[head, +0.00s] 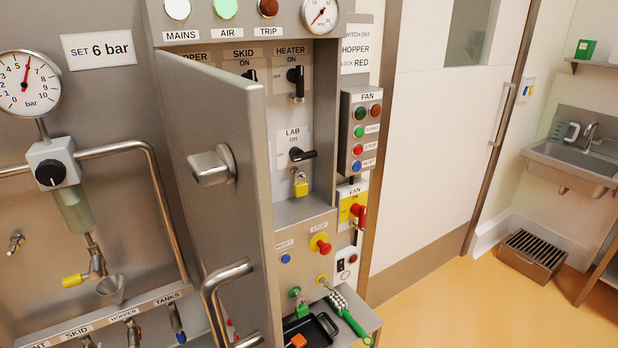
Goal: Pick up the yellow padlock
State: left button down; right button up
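The yellow padlock (300,188) hangs below the black LAB switch handle (302,155), inside the open grey cabinet. Its body is upright and its shackle is at the top. I cannot tell whether the shackle is locked. Neither of my grippers is in view.
The grey cabinet door (215,150) stands open to the left of the switches. A FAN button box (361,135) and a red knob (358,212) are on the right. Open floor (480,310) lies to the right.

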aim_at(300, 188)
jog(key=i, duration=0.25)
jog(key=k, duration=1)
jog(key=z, duration=1.2)
jog(key=i, duration=2)
jog(key=u, duration=2.65)
